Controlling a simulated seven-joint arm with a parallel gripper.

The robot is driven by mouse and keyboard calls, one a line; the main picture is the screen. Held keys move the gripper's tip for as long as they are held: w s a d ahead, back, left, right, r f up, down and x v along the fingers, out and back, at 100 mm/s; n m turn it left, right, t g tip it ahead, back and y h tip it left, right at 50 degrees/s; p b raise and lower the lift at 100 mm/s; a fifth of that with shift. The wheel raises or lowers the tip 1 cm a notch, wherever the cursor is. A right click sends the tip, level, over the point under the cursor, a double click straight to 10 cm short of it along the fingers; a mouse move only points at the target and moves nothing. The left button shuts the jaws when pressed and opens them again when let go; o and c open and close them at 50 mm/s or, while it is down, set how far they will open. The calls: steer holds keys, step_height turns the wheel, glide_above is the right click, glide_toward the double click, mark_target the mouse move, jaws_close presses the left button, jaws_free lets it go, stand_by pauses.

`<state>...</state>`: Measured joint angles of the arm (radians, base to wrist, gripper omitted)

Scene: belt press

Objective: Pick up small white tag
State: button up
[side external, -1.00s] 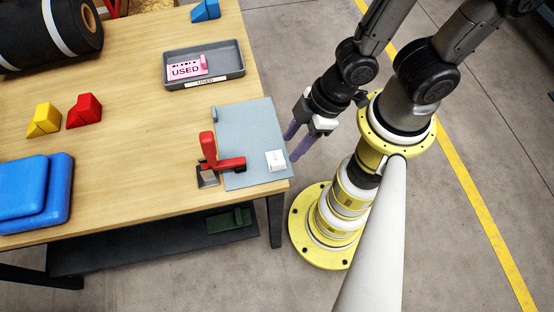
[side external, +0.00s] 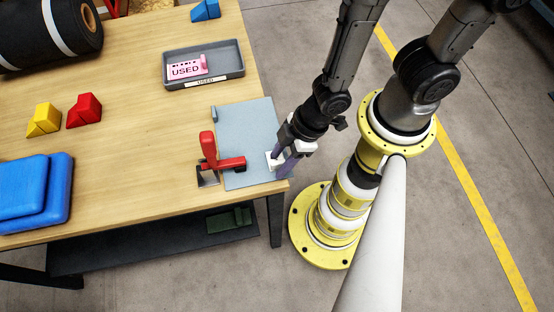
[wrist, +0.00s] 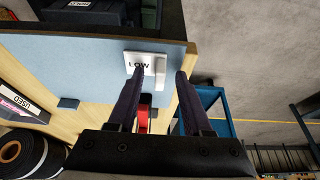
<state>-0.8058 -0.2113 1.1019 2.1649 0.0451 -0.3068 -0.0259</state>
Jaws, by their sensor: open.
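The small white tag (side external: 270,157) sits at the right edge of the blue-grey mat (side external: 234,122). In the wrist view the tag (wrist: 133,58) reads "LOW" and has a raised white tab on its right side. My gripper (side external: 283,168) is open and empty at the tag, partly covering it in the side view. In the wrist view my gripper (wrist: 160,74) has one finger over the tag's lettering and the other to the right of the tab, so the tab appears between the fingers. I cannot tell whether either finger touches it.
A red-handled clamp (side external: 208,150) stands just left of the tag. Yellow (side external: 43,119) and red blocks (side external: 84,110) and blue pads (side external: 25,195) lie further left. Bare tabletop lies between.

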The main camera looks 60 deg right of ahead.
mark_target(281, 161)
jaws_close()
steer(key=shift+r, duration=0.15)
step_height(281, 161, up, 10)
steer(key=shift+f, duration=0.2)
stand_by(0.6)
stand_by(0.5)
